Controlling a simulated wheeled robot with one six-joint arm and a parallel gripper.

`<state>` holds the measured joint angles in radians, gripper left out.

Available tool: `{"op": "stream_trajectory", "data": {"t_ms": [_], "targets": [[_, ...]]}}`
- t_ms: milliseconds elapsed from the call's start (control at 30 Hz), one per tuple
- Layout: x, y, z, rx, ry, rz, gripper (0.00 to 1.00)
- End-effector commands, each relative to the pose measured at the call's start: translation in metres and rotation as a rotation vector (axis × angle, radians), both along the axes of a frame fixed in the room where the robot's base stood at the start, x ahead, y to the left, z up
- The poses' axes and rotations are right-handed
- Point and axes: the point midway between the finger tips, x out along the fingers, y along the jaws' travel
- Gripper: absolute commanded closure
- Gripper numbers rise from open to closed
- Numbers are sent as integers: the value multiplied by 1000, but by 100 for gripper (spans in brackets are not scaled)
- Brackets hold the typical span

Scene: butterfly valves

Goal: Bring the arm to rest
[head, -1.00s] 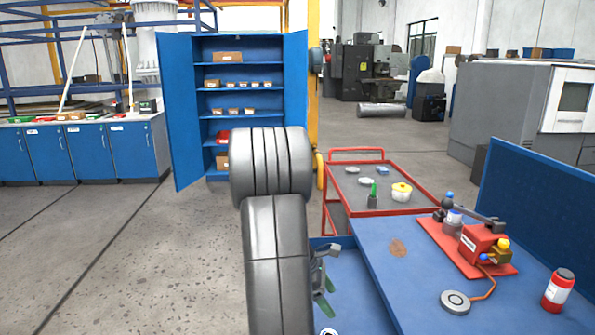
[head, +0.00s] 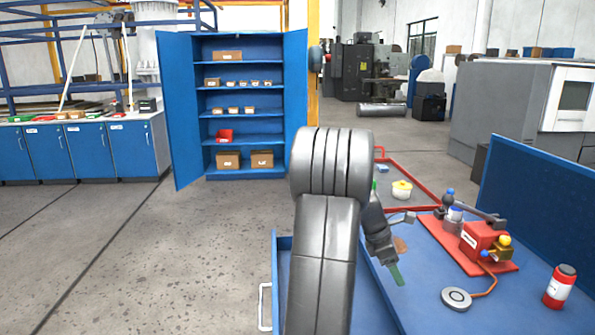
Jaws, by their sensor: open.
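My arm rises in the middle of the head view, bent at a thick grey ribbed joint. My gripper (head: 395,265) shows just right of the arm, over the left part of the blue workbench (head: 415,308). It points down, with one green-tipped finger clear to see; the other is hard to make out. The gripper is open and I see nothing held in it. My arm hides part of the bench's left side and of the red cart behind.
A red valve rig (head: 484,240) stands on the bench, with a grey round disc (head: 456,299) and a red-and-white bottle (head: 560,287) nearby. Open floor lies left, before a blue cabinet (head: 250,174).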

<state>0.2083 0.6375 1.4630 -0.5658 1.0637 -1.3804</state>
Motion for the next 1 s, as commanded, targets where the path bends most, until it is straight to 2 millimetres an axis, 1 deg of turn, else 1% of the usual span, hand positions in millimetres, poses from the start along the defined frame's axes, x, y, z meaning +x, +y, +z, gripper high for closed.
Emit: {"op": "stream_trajectory", "data": {"t_ms": [33,300,500,600,800,1000], "targets": [[-1,-11,2,-1,-2,-4,29],[-8,-62,19,-6,-3,-5,29],[-17,-97,31,-12,-2,-4,29],[-21,-110,36,-15,-2,-3,29],[-26,-126,42,-19,1,0,29],[-27,-129,43,-20,2,1,29]]}}
